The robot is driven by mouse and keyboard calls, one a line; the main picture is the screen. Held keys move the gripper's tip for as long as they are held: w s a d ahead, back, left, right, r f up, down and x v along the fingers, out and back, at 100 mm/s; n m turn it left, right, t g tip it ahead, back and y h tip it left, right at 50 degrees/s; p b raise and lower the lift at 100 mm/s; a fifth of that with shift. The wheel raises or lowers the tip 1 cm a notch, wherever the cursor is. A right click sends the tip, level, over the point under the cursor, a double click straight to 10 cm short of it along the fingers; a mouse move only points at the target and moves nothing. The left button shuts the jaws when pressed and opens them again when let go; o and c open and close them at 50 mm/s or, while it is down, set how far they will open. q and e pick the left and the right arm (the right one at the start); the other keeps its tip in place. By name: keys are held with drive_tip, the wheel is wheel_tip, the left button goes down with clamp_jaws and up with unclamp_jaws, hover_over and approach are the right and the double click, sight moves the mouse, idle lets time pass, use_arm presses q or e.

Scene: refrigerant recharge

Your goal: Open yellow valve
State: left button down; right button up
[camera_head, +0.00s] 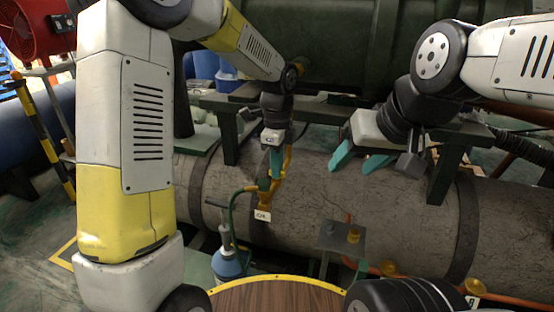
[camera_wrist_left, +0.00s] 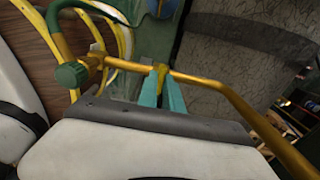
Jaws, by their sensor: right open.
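The yellow valve (camera_head: 285,160) is on a brass-yellow pipe in front of the big grey cylinder, above a small white label. In the left wrist view the yellow valve's handle (camera_wrist_left: 160,70) shows between my teal fingertips, with yellow pipe running to both sides. My left gripper (camera_head: 275,162) points down at the valve in the head view. In the left wrist view my left gripper (camera_wrist_left: 161,88) has its fingers close together on the handle. My right gripper (camera_head: 362,164) is open and empty in front of the cylinder, to the right of the valve.
A green hose runs from the pipe to a blue tank (camera_head: 230,262). A round wooden tabletop (camera_head: 275,298) is at the front. The grey cylinder (camera_head: 400,215) lies under a dark green frame.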

use_arm(q)
drive_tip(key=shift+n, duration=0.3)
drive_tip(key=n, duration=0.3)
drive_tip(key=shift+n, duration=0.4)
drive_tip(key=n, duration=0.3)
drive_tip(key=shift+n, duration=0.3)
drive_tip(key=n, duration=0.3)
drive_tip(key=shift+n, duration=0.3)
drive_tip(key=shift+r+n, duration=0.1)
drive_tip(key=shift+n, duration=1.5)
drive_tip(key=shift+w+n, duration=0.1)
drive_tip(key=shift+n, duration=0.2)
drive_tip(key=c, duration=1.5)
unclamp_jaws()
